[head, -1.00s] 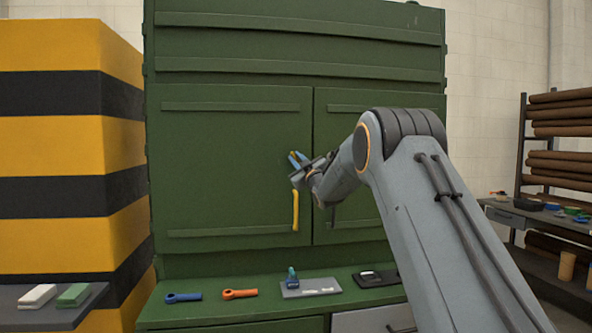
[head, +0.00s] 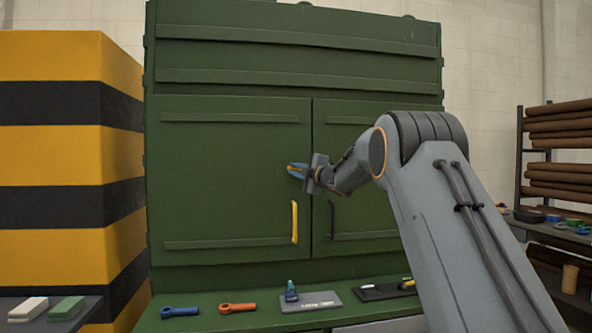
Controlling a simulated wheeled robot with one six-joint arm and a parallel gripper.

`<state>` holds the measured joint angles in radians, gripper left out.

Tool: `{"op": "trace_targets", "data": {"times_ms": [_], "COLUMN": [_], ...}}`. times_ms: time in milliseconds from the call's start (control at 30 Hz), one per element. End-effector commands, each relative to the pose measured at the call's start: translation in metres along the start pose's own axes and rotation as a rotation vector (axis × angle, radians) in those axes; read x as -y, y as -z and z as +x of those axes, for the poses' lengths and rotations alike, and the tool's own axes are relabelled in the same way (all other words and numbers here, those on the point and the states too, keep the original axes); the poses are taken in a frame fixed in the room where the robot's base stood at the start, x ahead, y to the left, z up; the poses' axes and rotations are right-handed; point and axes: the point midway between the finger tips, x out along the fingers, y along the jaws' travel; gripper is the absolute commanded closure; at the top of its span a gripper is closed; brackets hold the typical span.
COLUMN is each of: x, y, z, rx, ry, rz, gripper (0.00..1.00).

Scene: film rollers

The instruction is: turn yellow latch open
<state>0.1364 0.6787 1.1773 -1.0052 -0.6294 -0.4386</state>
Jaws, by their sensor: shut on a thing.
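The yellow latch (head: 294,169) is small and mostly hidden between the blue fingers of my gripper (head: 297,171). It sits on the green cabinet (head: 230,185), near the inner edge of the left door, and the bit that shows looks about level. My gripper is shut on it, reaching in from the right with its fingers pointing left. A yellow upright handle (head: 294,222) is on the left door just below my gripper, apart from it.
A black handle (head: 332,221) is on the right door. A yellow-black striped block (head: 70,150) stands left; a shelf of brown rolls (head: 560,170) stands right.

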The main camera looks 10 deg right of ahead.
Motion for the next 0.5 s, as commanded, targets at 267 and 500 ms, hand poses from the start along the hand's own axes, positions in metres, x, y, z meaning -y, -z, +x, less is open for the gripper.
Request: {"op": "trace_targets", "data": {"times_ms": [267,500], "x": [-0.0004,0.0001], "y": [0.0005,0.0006], "z": [0.0003,0.0003], "rx": [-0.001,-0.001], "ry": [0.029,0.034], "rz": [-0.071,-0.083], "gripper": [1.00,1.00]}}
